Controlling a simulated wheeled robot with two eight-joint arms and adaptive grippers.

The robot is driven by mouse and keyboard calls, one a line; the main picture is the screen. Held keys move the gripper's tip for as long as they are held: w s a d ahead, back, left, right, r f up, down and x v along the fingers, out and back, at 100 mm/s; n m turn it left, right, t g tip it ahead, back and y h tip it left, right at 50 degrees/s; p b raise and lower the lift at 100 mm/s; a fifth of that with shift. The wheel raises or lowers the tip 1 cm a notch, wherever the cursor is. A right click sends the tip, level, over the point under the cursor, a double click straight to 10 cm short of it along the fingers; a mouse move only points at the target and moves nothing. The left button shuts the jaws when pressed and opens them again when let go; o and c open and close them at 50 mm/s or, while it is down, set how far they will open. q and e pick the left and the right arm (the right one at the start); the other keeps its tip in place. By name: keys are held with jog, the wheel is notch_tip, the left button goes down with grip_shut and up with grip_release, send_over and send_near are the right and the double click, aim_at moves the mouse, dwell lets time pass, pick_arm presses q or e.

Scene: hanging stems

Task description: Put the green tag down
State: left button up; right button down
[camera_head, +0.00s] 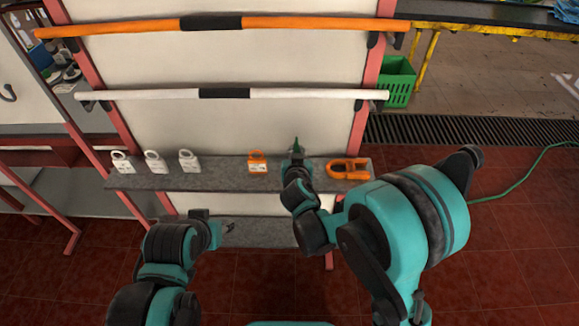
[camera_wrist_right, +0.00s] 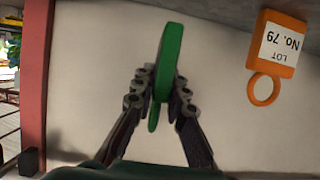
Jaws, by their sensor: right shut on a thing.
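The green tag (camera_wrist_right: 168,62) is between the fingers of my right gripper (camera_wrist_right: 160,85), seen edge-on in the right wrist view. My right gripper is shut on it. In the head view only a small green tip of the tag (camera_head: 296,143) shows above my right gripper (camera_head: 296,153), at the grey shelf between the orange tag and the orange clamp-like thing. I cannot tell whether the tag touches the shelf (camera_head: 220,176). My left gripper (camera_head: 229,228) is low in front of the shelf, with no thing seen in it; its fingers are too small to read.
An orange tag (camera_head: 257,164), labelled LOT No. 79 in the right wrist view (camera_wrist_right: 280,48), stands left of my right gripper. Several white tags (camera_head: 155,163) stand further left. An orange shackle-like thing (camera_head: 348,169) lies to the right. A white bar (camera_head: 300,94) and an orange bar (camera_head: 300,23) run above.

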jog(key=shift+w+a+f, duration=0.15)
jog(key=shift+a+f, duration=0.35)
jog(key=shift+a, duration=0.15)
notch_tip(320, 180, down, 4)
jog(key=b, duration=0.2)
jog(key=shift+b, duration=0.35)
jog(key=c, duration=1.5)
grip_release()
jog(key=shift+c, duration=0.2)
